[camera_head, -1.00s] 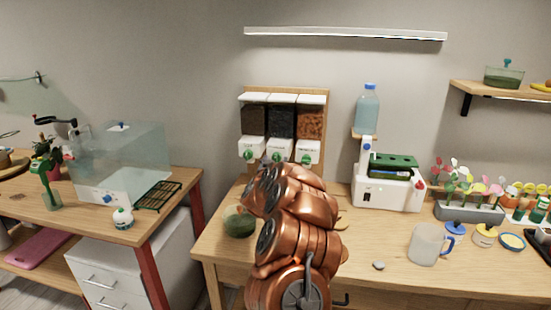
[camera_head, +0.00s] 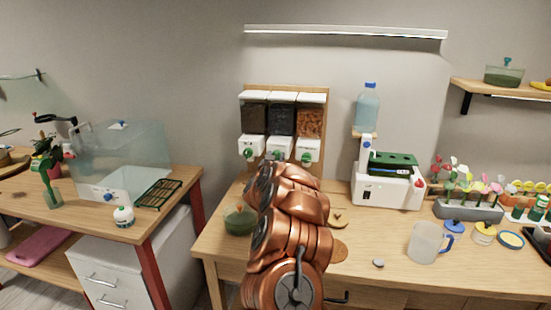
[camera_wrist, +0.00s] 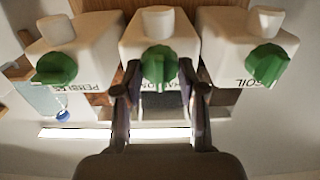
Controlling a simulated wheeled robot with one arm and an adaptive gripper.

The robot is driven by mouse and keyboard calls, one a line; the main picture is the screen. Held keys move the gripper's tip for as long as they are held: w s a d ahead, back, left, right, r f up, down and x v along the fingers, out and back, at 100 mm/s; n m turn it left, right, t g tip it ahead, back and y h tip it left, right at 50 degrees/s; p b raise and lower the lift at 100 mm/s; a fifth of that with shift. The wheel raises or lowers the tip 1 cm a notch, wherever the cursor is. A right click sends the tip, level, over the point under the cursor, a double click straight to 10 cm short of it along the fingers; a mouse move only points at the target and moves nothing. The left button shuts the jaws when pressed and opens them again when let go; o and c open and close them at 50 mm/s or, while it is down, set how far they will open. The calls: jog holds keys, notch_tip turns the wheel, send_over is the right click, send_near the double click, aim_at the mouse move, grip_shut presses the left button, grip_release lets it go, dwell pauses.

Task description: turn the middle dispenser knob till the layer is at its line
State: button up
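The dispenser (camera_head: 283,118) stands at the wall with three clear bins, dark brown, black and orange-brown from left to right. The middle green knob (camera_wrist: 159,66) is on a white block in the wrist view, which shows the labels upside down; its label is partly hidden. My gripper (camera_wrist: 161,91) is open, with one finger on each side of the middle knob and a gap on both sides. In the head view my arm covers the gripper and the area below the middle outlet. No layer line can be made out.
Side knobs, pebbles (camera_wrist: 56,68) and soil (camera_wrist: 267,64), flank the middle one closely. A glass bowl with green contents (camera_head: 240,221) stands left of my arm. A white machine (camera_head: 388,188) and a clear mug (camera_head: 425,243) stand to the right on the table.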

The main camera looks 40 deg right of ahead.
jog(key=c, duration=0.5)
jog(key=shift+f+m+b, duration=0.15)
jog(key=shift+m+b, duration=0.15)
jog(key=shift+b, duration=0.25)
jog(key=shift+s+m+b, duration=0.15)
jog(key=shift+m+b, duration=8.45)
jog(key=shift+b, duration=0.1)
jog(key=shift+d, duration=0.1)
